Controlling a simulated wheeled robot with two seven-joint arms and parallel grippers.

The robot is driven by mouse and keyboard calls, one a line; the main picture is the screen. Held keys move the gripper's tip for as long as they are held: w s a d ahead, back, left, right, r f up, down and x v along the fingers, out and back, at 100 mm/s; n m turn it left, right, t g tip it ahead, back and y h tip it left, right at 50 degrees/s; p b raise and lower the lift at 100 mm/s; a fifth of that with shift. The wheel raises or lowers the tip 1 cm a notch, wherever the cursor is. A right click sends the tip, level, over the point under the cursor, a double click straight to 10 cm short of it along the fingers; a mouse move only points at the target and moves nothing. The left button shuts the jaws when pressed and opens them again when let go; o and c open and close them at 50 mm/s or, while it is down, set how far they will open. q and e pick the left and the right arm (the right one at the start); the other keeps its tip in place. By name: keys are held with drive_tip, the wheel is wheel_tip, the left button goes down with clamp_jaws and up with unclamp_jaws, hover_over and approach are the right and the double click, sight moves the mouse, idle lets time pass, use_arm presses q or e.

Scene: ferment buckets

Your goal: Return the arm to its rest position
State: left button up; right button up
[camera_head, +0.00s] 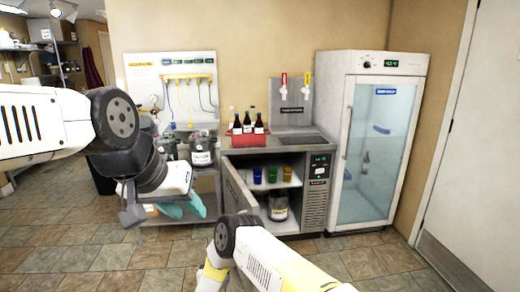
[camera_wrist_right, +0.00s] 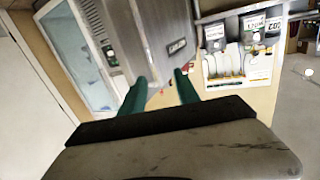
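My left arm comes in from the left in the head view. Its gripper (camera_head: 184,208) points down in front of the lower shelf of the bench, with its two teal fingers apart and nothing seen between them. My right arm (camera_head: 285,262) reaches in from the bottom of the head view, and its gripper does not show there. In the right wrist view the right gripper (camera_wrist_right: 160,92) shows two teal fingers apart with nothing held. The wrist picture is tilted.
A kegerator (camera_head: 318,195) stands open, with colored cups (camera_head: 272,174) and a bucket (camera_head: 278,206) inside. Its door (camera_head: 238,192) swings out near my arms. A red bottle carrier (camera_head: 247,139) is on top. A glass-door fridge (camera_head: 375,150) stands right. The floor at left is clear.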

drive_tip(key=w+r+n+g+y, duration=0.1)
drive_tip(key=w+r+y, duration=0.35)
drive_tip(key=r, duration=0.95)
drive_tip(key=w+r+n+g+y, duration=0.15)
drive_tip(key=w+r, duration=0.55)
drive_tip(key=r, duration=0.7)
drive_tip(key=s+d+r+g+y, duration=0.1)
drive_tip(key=s+d+r, duration=0.15)
drive_tip(key=r, duration=0.25)
drive_tip(key=s+d+r+g, duration=0.1)
drive_tip(key=s+d+r, duration=0.1)
drive_tip(key=d+r, duration=0.3)
drive_tip(key=s+d+r+n+g, duration=0.1)
drive_tip(key=s+d+r, duration=0.45)
drive_tip(key=s, duration=0.25)
drive_tip(key=s+d+r+g, duration=0.2)
drive_tip(key=s+d+r, duration=0.3)
drive_tip(key=s+r, duration=0.15)
drive_tip(key=s+d+f+g, duration=0.1)
drive_tip(key=s+d, duration=0.3)
drive_tip(key=s, duration=0.4)
drive_tip(key=s+d+f+g+h, duration=0.1)
drive_tip(key=s+d, duration=0.2)
drive_tip(key=s, duration=0.6)
drive_tip(key=s+d+f+g+h, duration=0.1)
drive_tip(key=s+d, duration=0.3)
drive_tip(key=s, duration=0.5)
drive_tip(key=shift+d, duration=0.3)
